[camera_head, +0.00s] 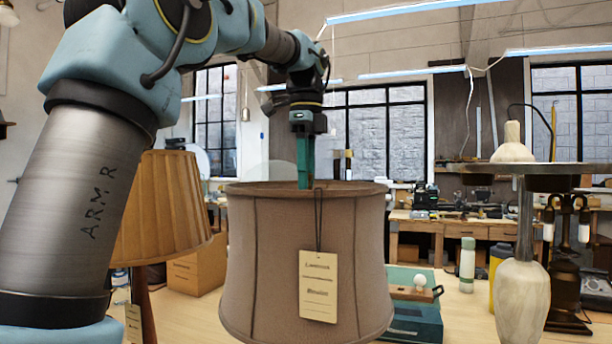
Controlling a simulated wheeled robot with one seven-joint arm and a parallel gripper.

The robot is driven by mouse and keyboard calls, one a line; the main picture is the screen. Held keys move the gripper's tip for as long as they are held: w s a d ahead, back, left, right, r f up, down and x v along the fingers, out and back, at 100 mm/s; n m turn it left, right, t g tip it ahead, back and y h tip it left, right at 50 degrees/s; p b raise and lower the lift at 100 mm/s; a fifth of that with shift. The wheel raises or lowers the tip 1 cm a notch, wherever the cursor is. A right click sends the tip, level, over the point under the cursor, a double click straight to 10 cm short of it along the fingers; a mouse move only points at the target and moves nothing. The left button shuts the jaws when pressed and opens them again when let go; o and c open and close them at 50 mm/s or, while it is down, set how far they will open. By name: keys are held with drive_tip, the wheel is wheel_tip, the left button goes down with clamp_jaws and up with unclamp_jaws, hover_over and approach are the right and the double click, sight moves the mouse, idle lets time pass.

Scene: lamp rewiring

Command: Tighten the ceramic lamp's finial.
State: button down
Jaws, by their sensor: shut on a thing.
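The ceramic lamp's brown fabric shade (262,260) stands in the middle of the head view, with a cream paper tag (318,287) hanging on its front. The tag's print is too small to read surely. The lamp's body is hidden below the shade. My gripper (305,172) points straight down over the middle of the shade's top. Its teal fingers are close together, shut on the finial, and their tips go down behind the front rim. The finial itself is hidden there.
A pleated tan lampshade (165,210) stands close on the left, behind my arm. A teal box (415,318) with a white bulb lies right of the shade. A pale lamp (522,300) and a dark brass lamp (566,260) stand at the right. A cardboard box (197,270) is behind.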

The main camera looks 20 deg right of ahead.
idle(0.3)
drive_tip(key=c, duration=0.6)
unclamp_jaws()
